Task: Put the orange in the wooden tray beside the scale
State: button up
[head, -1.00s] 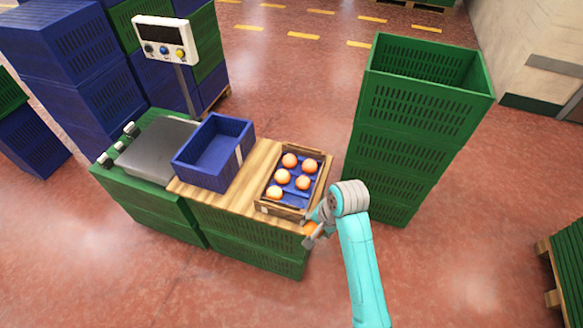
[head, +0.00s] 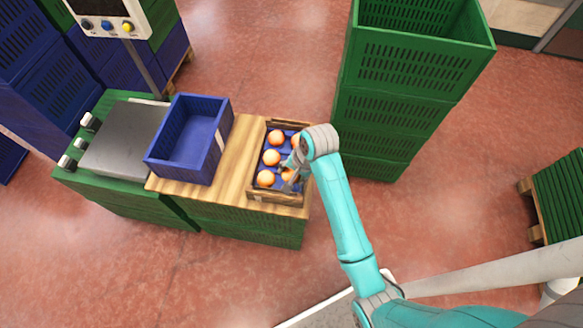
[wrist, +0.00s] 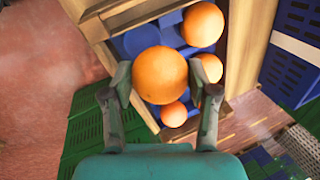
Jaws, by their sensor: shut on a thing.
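My gripper (head: 291,174) is over the near right part of the wooden tray (head: 274,196), which stands at the right end of the wooden board. In the wrist view my gripper (wrist: 164,92) is shut on an orange (wrist: 160,74), one finger on each side. Other oranges (head: 276,138) lie in the blue-lined tray, and several show around and behind the held one in the wrist view (wrist: 203,24). My arm partly hides the tray's right side. I cannot tell whether the held orange touches the tray's floor.
A blue crate (head: 213,165) stands left of the tray. The scale (head: 125,140) is further left, its display (head: 100,8) behind it. Tall stacked green crates (head: 405,75) rise at the back right. Blue crates (head: 35,60) are stacked at the back left.

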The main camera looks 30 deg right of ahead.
jog(key=shift+f, duration=2.45)
jog(key=shift+s+a, duration=0.1)
jog(key=shift+f, duration=0.35)
jog(key=o, duration=1.5)
jog(key=shift+r, duration=0.15)
jog(key=shift+r, duration=3.9)
